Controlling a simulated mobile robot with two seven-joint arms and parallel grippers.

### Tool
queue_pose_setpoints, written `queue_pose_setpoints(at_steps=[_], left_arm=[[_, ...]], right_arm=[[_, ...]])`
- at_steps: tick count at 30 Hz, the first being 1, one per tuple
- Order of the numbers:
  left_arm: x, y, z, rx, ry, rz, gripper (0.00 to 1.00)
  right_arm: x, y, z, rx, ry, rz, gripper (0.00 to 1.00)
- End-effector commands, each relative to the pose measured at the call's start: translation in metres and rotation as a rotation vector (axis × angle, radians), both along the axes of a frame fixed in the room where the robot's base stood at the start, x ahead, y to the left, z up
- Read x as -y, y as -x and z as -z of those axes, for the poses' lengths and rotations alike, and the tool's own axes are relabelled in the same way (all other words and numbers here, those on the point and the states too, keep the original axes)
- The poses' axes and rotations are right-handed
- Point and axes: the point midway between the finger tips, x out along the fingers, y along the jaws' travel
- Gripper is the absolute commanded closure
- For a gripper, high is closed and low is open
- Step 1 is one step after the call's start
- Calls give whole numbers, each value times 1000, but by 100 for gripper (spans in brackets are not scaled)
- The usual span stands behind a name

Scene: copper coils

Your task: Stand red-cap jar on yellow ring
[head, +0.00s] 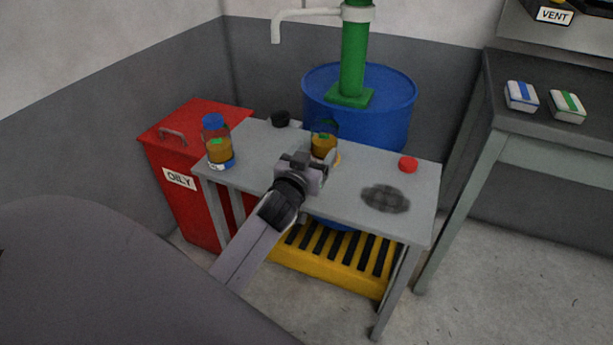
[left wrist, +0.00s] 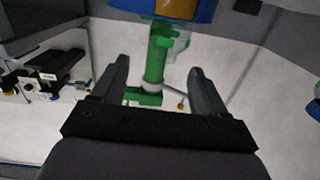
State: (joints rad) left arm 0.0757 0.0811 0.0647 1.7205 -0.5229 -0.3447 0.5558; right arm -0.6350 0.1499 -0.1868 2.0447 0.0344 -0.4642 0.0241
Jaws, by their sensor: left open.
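An uncapped jar of brown liquid with a green label (head: 323,147) stands on the grey table, and a red cap (head: 408,164) lies apart to its right. A small yellow-orange edge (head: 338,158) shows at the jar's foot; I cannot tell if it is the ring. My left gripper (head: 315,163) is open in front of this jar and hides its lower part. In the left wrist view the open fingers (left wrist: 160,85) have nothing gripped between them; the jar's brown liquid (left wrist: 178,8) shows beyond them at the top. My right gripper is not in view.
A blue-capped jar (head: 218,150) stands at the table's left end, with a black object (head: 280,118) behind. A dark round patch (head: 386,198) marks the table's right part. A blue drum (head: 395,95) with a green pump (head: 354,50) stands behind; a red OILY bin (head: 180,150) stands left.

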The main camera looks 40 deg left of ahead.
Motion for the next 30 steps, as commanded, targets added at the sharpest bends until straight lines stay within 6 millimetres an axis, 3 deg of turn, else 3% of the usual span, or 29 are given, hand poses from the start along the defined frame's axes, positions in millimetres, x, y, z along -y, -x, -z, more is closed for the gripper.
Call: queue_pose_setpoints(at_steps=[3, 9, 12, 16, 21, 30], left_arm=[[28, 42, 45, -114, -9, 79, 27], [82, 125, 110, -318, 6, 237, 27], [108, 169, 138, -420, 26, 316, 27], [134, 218, 161, -524, 55, 399, 27], [150, 247, 171, -581, 75, 451, 27], [151, 250, 172, -587, 77, 456, 27]], right_arm=[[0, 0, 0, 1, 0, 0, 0], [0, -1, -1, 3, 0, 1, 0], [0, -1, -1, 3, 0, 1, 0], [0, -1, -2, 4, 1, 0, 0], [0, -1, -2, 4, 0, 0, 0], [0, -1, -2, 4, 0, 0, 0]])
